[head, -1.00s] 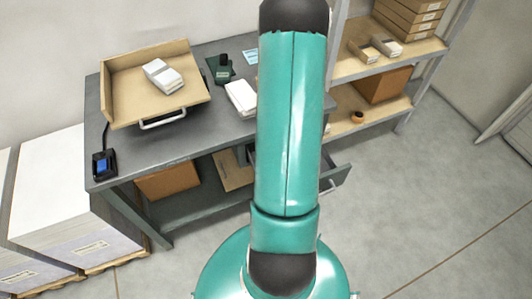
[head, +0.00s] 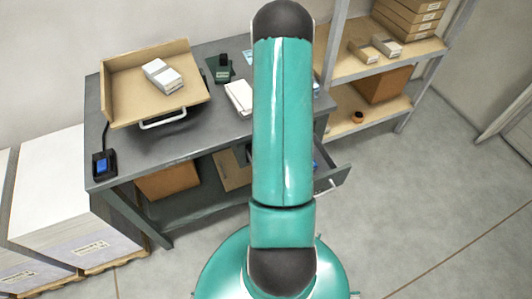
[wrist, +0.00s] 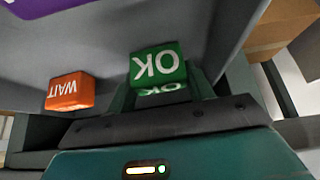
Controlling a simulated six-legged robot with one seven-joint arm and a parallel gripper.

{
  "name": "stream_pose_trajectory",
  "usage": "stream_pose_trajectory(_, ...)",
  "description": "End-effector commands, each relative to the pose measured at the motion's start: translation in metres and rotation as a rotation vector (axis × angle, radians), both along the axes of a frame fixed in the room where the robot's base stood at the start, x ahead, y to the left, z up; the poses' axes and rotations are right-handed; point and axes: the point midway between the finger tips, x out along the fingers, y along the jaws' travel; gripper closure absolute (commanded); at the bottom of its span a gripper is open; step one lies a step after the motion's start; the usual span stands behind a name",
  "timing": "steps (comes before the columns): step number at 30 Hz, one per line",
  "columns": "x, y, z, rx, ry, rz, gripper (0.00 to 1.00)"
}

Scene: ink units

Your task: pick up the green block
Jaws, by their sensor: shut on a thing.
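The green block (wrist: 157,62) shows in the wrist view with white "OK" lettering, upside down in the picture. My gripper (wrist: 163,92) is shut on it, with one finger at each side of the block's lower part. An orange block (wrist: 69,92) marked "WAIT" sits to the left, apart from the gripper. In the head view my arm hides the gripper and the green block.
A purple thing (wrist: 45,6) is at the wrist view's top left. Grey walls stand close around the gripper. In the head view, an open drawer (head: 333,178) juts from the grey desk (head: 205,135), beside a shelf rack (head: 345,68). The floor at right is clear.

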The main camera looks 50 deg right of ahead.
Motion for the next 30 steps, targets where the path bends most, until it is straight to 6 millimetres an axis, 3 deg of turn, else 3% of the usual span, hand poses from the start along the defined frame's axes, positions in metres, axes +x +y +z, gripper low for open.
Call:
stream_pose_trajectory(8, 0.000, 0.000, 0.002, -0.001, -0.001, 0.000, 0.70)
stream_pose_trajectory(14, -0.001, 0.000, 0.014, -0.001, -0.002, -0.002, 0.70)
stream_pose_trajectory(20, -0.034, 0.020, 0.012, 0.003, 0.002, -0.003, 0.70)
stream_pose_trajectory(30, -0.034, 0.019, 0.075, -0.007, -0.005, 0.000, 0.70)
